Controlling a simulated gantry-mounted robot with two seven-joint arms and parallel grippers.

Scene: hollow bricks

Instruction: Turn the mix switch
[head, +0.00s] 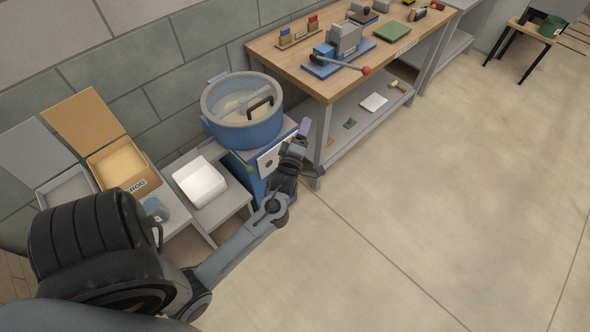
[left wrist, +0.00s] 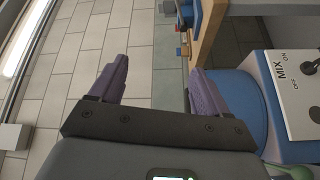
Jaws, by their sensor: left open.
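The blue mixer (head: 245,137) stands by the wall, with a round open tub on top and a pale control panel (head: 268,160) on its front. In the left wrist view the panel (left wrist: 292,95) is at the right edge, marked MIX, ON and OFF. The mix switch (left wrist: 316,67) shows as a small dark piece there, cut by the frame edge. My left gripper (left wrist: 158,88) is open and empty, its purple fingers apart. In the head view it (head: 303,128) is close to the panel's right side; contact cannot be told. My right gripper is not in view.
A wooden workbench (head: 290,68) with tools and a red-knobbed lever stands right of the mixer, its near corner close to my left gripper. A low table with a white block (head: 200,182) and open boxes (head: 118,165) is at left.

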